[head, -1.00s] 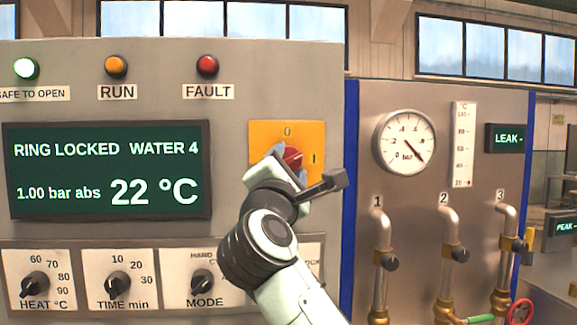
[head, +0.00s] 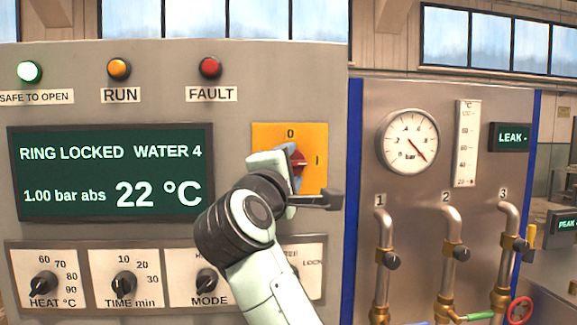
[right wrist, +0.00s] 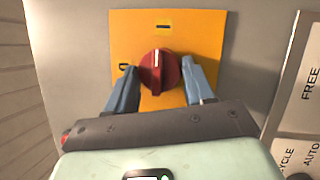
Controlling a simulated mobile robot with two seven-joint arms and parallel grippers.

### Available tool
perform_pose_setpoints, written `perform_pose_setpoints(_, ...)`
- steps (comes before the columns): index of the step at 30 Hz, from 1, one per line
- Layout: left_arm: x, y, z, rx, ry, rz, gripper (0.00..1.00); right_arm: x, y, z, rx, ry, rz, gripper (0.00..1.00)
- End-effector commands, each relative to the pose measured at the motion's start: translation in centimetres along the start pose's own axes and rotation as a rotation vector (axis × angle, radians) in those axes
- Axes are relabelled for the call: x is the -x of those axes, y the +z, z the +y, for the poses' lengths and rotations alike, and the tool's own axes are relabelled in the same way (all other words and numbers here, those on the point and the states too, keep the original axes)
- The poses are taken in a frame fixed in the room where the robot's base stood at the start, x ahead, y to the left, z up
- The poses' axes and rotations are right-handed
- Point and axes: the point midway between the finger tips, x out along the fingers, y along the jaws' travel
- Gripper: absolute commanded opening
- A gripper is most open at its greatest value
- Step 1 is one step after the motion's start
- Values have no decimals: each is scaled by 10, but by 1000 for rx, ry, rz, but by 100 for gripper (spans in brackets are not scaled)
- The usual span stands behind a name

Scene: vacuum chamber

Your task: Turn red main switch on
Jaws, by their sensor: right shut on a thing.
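The red main switch (head: 299,163) is a red rotary knob on a yellow plate (head: 315,137), with 0 at its top and I at its right in the head view. My right gripper (head: 288,166) is shut on the knob and partly covers it in the head view. In the right wrist view the red knob (right wrist: 159,71) sits between the two blue-grey fingers of my right gripper (right wrist: 163,84). Its raised bar seems to lie along the direction of the I mark. My left gripper is in no view.
The cabinet display (head: 110,172) reads RING LOCKED, WATER 4, 1.00 bar abs and 22 °C. The SAFE TO OPEN lamp (head: 29,72) glows green. HEAT, TIME and MODE dials sit below the display. A pipe panel with a round gauge (head: 408,141) stands at the right.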

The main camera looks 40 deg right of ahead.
Motion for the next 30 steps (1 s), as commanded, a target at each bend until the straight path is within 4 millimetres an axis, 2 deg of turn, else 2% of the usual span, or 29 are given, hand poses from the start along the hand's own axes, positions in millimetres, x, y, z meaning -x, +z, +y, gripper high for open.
perform_pose_setpoints(8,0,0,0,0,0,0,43,0,1,2,-7,6,1,22)
perform_pose_setpoints(9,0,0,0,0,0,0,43,0,1,2,-7,6,1,66)
perform_pose_setpoints(10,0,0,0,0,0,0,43,0,1,2,-6,6,1,76)
perform_pose_setpoints(11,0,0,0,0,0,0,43,0,1,2,-6,5,1,77)
perform_pose_setpoints(22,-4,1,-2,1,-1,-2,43,6,0,0,-3,3,4,77)
perform_pose_setpoints(26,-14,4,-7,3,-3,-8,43,26,-1,-2,-4,3,7,77)
perform_pose_setpoints(30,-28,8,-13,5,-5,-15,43,58,-1,-2,-5,4,9,77)
